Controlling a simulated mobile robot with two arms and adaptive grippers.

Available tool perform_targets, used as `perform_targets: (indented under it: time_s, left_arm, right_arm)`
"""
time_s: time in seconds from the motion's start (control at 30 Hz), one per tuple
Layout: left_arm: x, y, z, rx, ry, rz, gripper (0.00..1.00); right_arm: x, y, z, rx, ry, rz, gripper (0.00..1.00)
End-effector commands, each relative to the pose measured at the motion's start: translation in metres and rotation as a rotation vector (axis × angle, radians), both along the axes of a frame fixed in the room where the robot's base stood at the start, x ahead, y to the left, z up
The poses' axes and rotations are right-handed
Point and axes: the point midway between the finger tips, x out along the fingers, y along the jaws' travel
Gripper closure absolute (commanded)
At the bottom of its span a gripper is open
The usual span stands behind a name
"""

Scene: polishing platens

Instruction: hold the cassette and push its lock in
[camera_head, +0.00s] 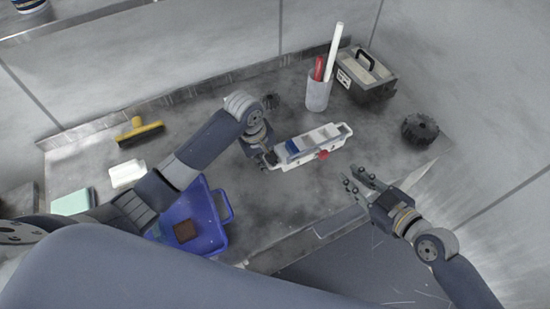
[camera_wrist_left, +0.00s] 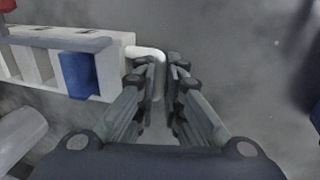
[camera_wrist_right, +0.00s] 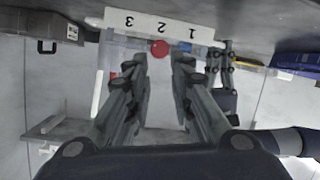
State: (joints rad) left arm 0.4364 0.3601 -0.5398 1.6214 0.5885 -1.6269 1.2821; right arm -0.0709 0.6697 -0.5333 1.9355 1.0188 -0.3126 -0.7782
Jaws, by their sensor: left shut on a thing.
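The cassette (camera_head: 318,138) is a long white and grey holder with compartments, set on the grey bench top. A blue block sits in its left-end compartment, and the left wrist view shows that block (camera_wrist_left: 78,75) too. The red lock (camera_head: 323,154) sticks out of the cassette's front side; in the right wrist view the lock (camera_wrist_right: 160,47) shows beside a strip numbered 1, 2, 3, upside down. My left gripper (camera_head: 267,162) is shut on the white loop handle (camera_wrist_left: 155,54) at the cassette's left end. My right gripper (camera_head: 352,178) is open and empty, apart from the cassette, to its front right.
A blue tray (camera_head: 222,228) with a brown block lies at the front left. A yellow brush (camera_head: 138,131), a white block (camera_head: 127,173), a cup (camera_head: 317,94) with rods, a toolbox (camera_head: 366,78) and a dark knob (camera_head: 420,129) stand around. Bench between cassette and right gripper is clear.

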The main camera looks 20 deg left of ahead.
Motion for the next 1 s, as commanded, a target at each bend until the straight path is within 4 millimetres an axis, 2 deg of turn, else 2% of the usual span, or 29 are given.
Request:
perform_targets:
  time_s: [0.2, 0.37, 1.0]
  left_arm:
    - [0.0, 0.0, 0.001, 0.0, -0.001, 0.001, 1.0]
    - [0.001, 0.0, 0.001, 0.0, -0.002, 0.001, 1.0]
    - [0.001, 0.0, 0.001, 0.0, -0.002, 0.001, 1.0]
  right_arm:
    - [-0.001, -0.001, 0.0, 0.018, 0.018, -0.01, 1.0]
    - [-0.005, -0.005, -0.001, 0.13, 0.126, -0.07, 1.0]
    - [-0.03, -0.033, -0.004, 0.995, 0.93, -0.501, 1.0]
